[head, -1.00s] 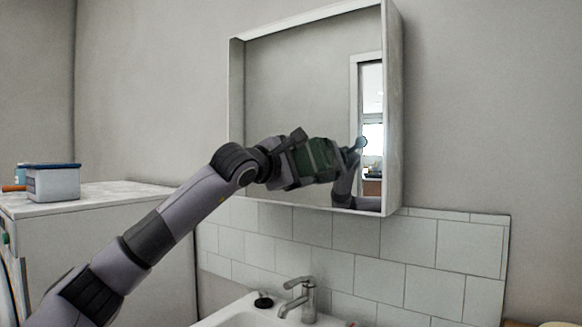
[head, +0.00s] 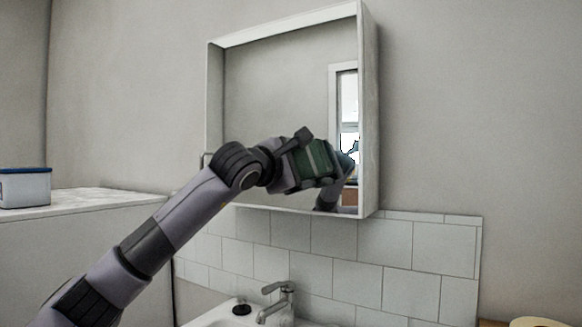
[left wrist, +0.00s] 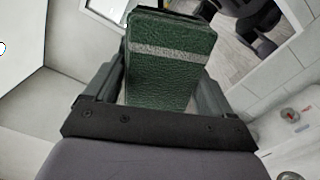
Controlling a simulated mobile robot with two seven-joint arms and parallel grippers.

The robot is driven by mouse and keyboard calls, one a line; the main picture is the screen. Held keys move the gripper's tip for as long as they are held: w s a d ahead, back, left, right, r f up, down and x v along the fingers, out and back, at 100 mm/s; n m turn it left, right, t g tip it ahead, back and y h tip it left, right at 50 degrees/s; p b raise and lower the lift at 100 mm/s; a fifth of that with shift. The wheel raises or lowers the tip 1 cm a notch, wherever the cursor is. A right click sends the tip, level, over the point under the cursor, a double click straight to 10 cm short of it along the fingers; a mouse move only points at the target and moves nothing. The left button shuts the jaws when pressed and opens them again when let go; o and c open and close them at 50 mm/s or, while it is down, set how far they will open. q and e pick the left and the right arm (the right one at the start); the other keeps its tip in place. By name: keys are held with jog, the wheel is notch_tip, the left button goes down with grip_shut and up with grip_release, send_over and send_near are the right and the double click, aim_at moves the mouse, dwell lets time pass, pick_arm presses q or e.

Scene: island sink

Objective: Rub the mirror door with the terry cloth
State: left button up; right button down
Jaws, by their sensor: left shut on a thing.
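The mirror door (head: 275,85) fills the front of a white wall cabinet in the head view. The terry cloth (head: 316,160) is dark green with a pale stripe, a folded block in front of the mirror's lower right part. My left gripper (head: 322,165) is shut on the cloth, and the left wrist view shows the cloth (left wrist: 170,70) between its fingers. The gripper's reflection shows in the mirror close to the cloth's right end. Whether the cloth touches the glass I cannot tell. My right gripper is out of view.
A sink with a faucet (head: 277,300) stands below the cabinet, before white wall tiles (head: 385,265). A white-topped unit (head: 95,203) with a blue-lidded tub (head: 25,188) is at the left. The wall right of the cabinet is bare.

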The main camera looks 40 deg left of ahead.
aim_at(311, 167)
pick_arm(q)
jog(key=shift+w+d+f, duration=0.1)
jog(key=shift+w+d, duration=0.1)
jog(key=shift+d, duration=1.3)
jog(key=shift+b, duration=0.4)
jog(key=shift+s+a, duration=0.2)
jog(key=shift+a, duration=1.4)
jog(key=shift+s+a+p, duration=0.15)
jog(key=shift+a+p, duration=0.15)
jog(key=shift+a, duration=1)
jog(key=shift+s+a+p, duration=0.15)
jog(key=shift+a+p, duration=0.15)
jog(key=shift+a, duration=0.95)
jog(key=a+p, duration=0.1)
jog(key=a, duration=0.2)
jog(key=shift+s+a, duration=0.15)
jog(key=shift+a, duration=0.25)
